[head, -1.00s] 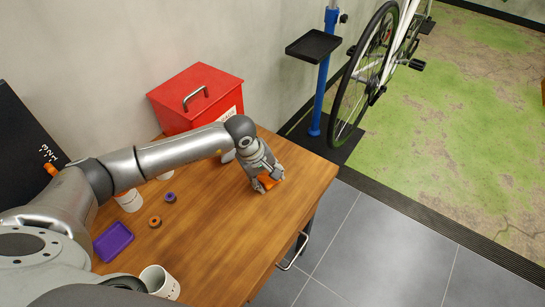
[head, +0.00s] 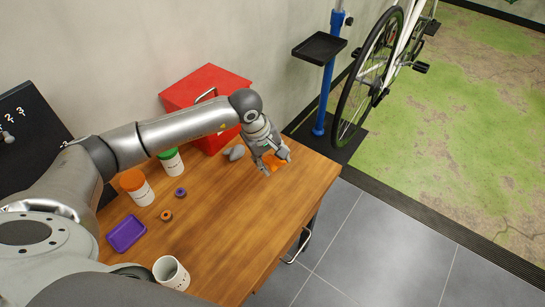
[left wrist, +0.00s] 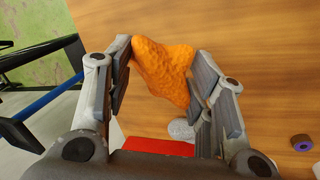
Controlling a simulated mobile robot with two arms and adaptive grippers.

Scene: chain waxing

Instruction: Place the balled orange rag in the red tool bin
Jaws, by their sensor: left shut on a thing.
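The balled orange rag (head: 277,159) is between the fingers of my left gripper (head: 273,167), over the right part of the wooden table. In the left wrist view the rag (left wrist: 160,68) sits between both fingers (left wrist: 163,70), with wood behind it; its height above the table is hard to tell. The red tool bin (head: 207,88) stands at the back of the table against the wall, beyond my left forearm. Its top looks closed and carries a metal handle; my arm hides part of its front. A red patch of it shows in the left wrist view (left wrist: 155,147). My right gripper is not in view.
A grey lump (head: 235,152) lies before the bin. An orange-lidded jar (head: 137,188), a green-lidded jar (head: 171,161), small rings (head: 166,215), a purple tray (head: 126,233) and a white cup (head: 171,273) stand left. The table's front right is clear.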

